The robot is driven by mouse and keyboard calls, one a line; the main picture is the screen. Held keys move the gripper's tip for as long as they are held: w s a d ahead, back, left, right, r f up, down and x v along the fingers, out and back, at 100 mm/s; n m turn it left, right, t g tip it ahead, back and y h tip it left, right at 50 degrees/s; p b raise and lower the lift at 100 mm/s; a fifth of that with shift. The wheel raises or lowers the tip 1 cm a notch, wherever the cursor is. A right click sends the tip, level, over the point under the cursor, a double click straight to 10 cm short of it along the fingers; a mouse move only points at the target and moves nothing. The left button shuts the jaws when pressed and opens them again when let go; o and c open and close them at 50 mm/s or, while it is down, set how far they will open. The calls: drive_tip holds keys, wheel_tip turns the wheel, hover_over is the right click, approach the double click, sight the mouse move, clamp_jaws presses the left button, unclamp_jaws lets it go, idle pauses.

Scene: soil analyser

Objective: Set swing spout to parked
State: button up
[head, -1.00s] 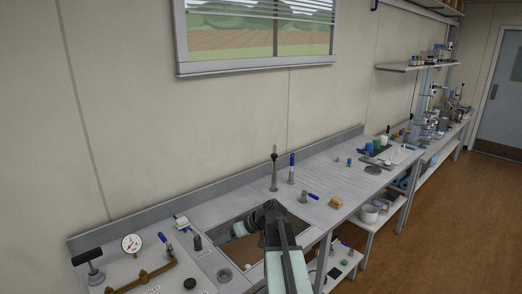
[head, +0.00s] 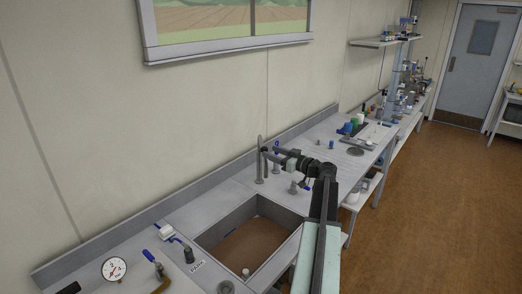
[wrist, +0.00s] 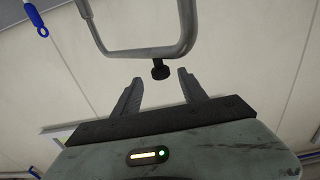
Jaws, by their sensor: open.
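The swing spout (head: 260,160) is a grey upright pipe with a bent top, standing at the back edge of the sink. In the wrist view its curved pipe (wrist: 150,53) ends in a small black knob. My gripper (head: 268,152) is beside the upper part of the spout. In the wrist view my gripper (wrist: 159,78) is open, with the black knob showing between or just beyond its fingertips. I cannot tell whether they touch it. A label reading PARK (head: 197,267) lies on the counter left of the sink. My arm hides part of the spout's surroundings.
The sink basin (head: 250,238) is open below my arm. A pressure gauge (head: 114,269) and a blue-handled valve (head: 149,256) stand at the front left. A blue lever tap (head: 277,149) stands close right of the spout. The wall is behind the counter.

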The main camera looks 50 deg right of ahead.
sight(265, 148)
drive_tip(key=w, duration=0.4)
drive_tip(key=shift+w+a, duration=0.25)
drive_tip(key=shift+w, duration=0.15)
clamp_jaws()
idle(1.0)
drive_tip(key=shift+a+f, duration=0.1)
drive_tip(key=shift+a, duration=0.05)
drive_tip(key=shift+s, duration=0.15)
